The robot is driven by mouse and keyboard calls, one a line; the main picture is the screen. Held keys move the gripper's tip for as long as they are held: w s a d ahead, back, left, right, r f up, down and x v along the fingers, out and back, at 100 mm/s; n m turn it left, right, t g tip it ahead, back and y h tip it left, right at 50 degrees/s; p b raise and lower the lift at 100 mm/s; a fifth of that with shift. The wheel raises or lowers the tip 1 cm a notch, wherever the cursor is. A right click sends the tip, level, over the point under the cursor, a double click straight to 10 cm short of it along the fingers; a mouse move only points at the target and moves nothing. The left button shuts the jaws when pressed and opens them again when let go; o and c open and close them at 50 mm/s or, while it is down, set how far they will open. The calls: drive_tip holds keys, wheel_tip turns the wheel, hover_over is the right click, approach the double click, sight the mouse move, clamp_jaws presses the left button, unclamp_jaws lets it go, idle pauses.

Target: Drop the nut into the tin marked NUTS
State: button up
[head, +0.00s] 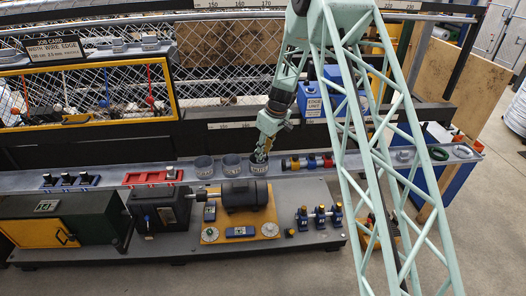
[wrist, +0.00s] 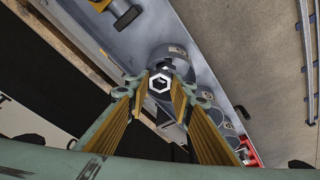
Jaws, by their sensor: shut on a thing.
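A pale hexagonal nut (wrist: 160,82) with a dark hole sits between the fingertips of my gripper (wrist: 160,92) in the wrist view. In the head view my gripper (head: 262,153) points down at the rightmost of three grey tins (head: 258,169), with its tips at or just above the rim. That tin's label looks like NUTS, but it is small. In the wrist view the same tin (wrist: 178,52) lies behind the nut. The nut is too small to make out in the head view.
The middle tin (head: 231,166) and left tin (head: 204,168) stand close beside it on the grey rail shelf. Red, blue and yellow parts (head: 308,162) lie to the right. A red rack (head: 152,177) is at the left. A motor (head: 244,194) stands in front, below the shelf.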

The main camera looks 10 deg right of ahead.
drive_tip(key=o, duration=0.9)
drive_tip(key=shift+o, duration=0.2)
drive_tip(key=shift+r, duration=0.2)
drive_tip(key=v, duration=1.1)
drive_tip(key=shift+s+r, duration=0.15)
drive_tip(key=shift+r, duration=0.15)
drive_tip(key=shift+d+r, duration=0.1)
